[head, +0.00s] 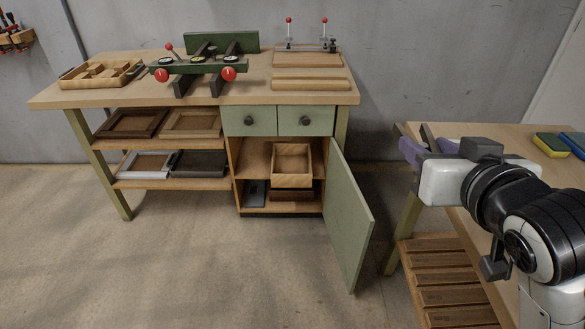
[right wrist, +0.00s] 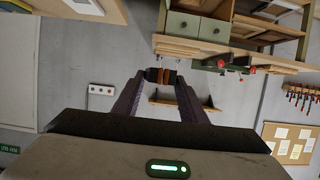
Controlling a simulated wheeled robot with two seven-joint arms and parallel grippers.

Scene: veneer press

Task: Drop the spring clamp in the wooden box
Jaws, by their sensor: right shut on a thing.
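My right gripper (head: 408,143) is at the right of the head view, above the left end of the right-hand table. In the right wrist view its fingers (right wrist: 160,80) are shut on a small black and orange thing, which I take for the spring clamp (right wrist: 161,76). The clamp is mostly hidden in the head view. My left gripper is not in view.
The green cabinet door (head: 348,220) stands open, between the box and my right arm. The workbench (head: 200,97) carries a green press (head: 205,65) and a wooden tray (head: 100,75). Frames lie on its left shelves. The right table (head: 480,215) has sponges (head: 552,145). The floor ahead is clear.

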